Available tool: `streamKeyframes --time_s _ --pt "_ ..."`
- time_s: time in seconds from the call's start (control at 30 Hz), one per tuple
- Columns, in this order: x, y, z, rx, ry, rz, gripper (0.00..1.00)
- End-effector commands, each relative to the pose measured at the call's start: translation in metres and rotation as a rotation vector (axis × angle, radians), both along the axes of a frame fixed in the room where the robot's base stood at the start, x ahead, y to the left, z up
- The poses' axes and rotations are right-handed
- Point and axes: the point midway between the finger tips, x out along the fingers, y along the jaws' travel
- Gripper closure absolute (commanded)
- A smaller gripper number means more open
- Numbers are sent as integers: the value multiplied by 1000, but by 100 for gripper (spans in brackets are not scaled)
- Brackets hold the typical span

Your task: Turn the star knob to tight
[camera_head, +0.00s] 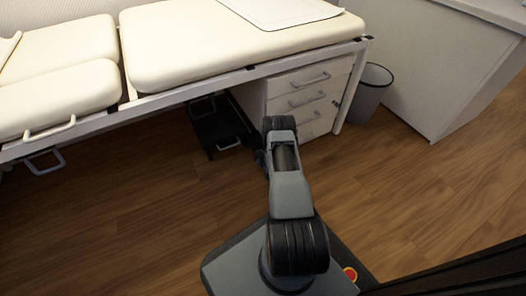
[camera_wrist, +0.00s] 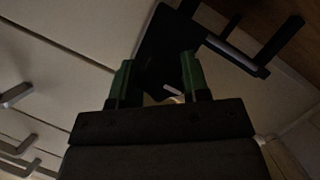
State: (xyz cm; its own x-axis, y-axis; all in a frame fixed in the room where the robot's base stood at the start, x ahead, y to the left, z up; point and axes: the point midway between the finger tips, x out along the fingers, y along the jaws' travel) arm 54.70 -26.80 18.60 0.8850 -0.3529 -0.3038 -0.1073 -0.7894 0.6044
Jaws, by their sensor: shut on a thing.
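My gripper (camera_wrist: 157,68) shows in the wrist view, with two green fingers standing apart and a dark thing between them. That thing, seemingly the star knob (camera_wrist: 158,82), is black and in deep shadow. Its lobes and any tight mark cannot be made out. The fingers appear shut on it from both sides. A small pale patch shows below it, near the gripper's body. In the head view my arm reaches toward the couch's underside, and its own links hide the gripper and the knob.
A padded cream couch (camera_head: 215,48) on a pale frame stands ahead. Under it are a white drawer unit (camera_head: 310,92) with bar handles and a black step-like thing (camera_head: 217,128). A grey bin (camera_head: 371,92) stands right of the drawers. The wooden floor (camera_head: 120,215) is clear.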

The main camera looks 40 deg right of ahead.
Motion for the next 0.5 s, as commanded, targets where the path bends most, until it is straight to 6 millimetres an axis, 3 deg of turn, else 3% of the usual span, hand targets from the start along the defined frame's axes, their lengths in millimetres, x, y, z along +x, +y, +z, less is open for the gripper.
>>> streamKeyframes --time_s 0.27,0.5 --pt "-2 -1 -1 44 -4 -2 81" --pt "-2 -1 -1 200 -24 -2 81"
